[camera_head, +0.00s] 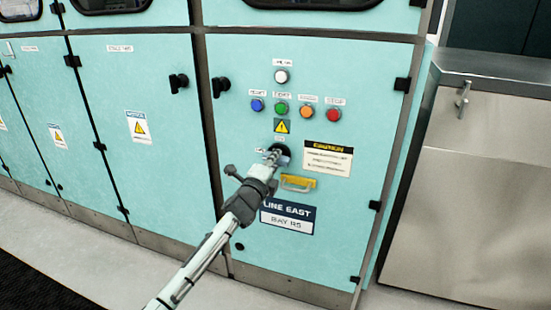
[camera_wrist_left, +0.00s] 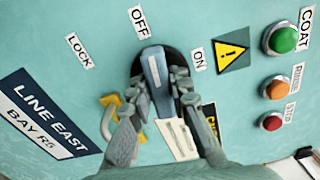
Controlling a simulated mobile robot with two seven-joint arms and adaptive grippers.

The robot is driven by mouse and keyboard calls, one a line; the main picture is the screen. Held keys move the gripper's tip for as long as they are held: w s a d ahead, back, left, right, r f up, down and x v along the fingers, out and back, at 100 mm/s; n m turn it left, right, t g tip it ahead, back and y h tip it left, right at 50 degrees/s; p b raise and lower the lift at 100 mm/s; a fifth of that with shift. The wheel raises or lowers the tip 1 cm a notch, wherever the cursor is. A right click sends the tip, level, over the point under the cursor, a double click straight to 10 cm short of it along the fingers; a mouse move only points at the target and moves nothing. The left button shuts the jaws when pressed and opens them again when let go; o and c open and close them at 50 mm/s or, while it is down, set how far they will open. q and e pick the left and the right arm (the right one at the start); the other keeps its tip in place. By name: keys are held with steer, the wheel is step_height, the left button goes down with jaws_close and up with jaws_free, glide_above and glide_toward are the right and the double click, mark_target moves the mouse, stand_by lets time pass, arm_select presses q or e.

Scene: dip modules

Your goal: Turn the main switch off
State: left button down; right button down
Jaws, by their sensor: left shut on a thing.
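The main switch (camera_wrist_left: 152,70) is a blue-grey handle on a black round base, set in the teal cabinet door. In the left wrist view its long side lines up with the OFF label (camera_wrist_left: 139,20). The ON label (camera_wrist_left: 198,59) is to its right and the LOCK label (camera_wrist_left: 80,50) to its left. My left gripper (camera_wrist_left: 160,97) is shut on the handle, one finger on each side. In the head view the left gripper (camera_head: 274,158) covers most of the switch's black base (camera_head: 284,147). My right gripper is not in view.
Above the switch are a warning sign (camera_head: 282,126) and blue, green (camera_head: 281,108), orange and red (camera_head: 333,115) buttons. A yellow padlock (camera_head: 298,182) hangs just below right, above the LINE EAST plate (camera_head: 287,217). A door handle (camera_head: 220,87) juts out at the left.

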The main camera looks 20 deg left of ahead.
arm_select(q)
steer(key=shift+n, duration=0.8)
steer(key=c, duration=1.4)
jaws_free()
steer(key=s, duration=1.2)
steer(key=shift+a, duration=0.25)
steer(key=shift+f, duration=0.1)
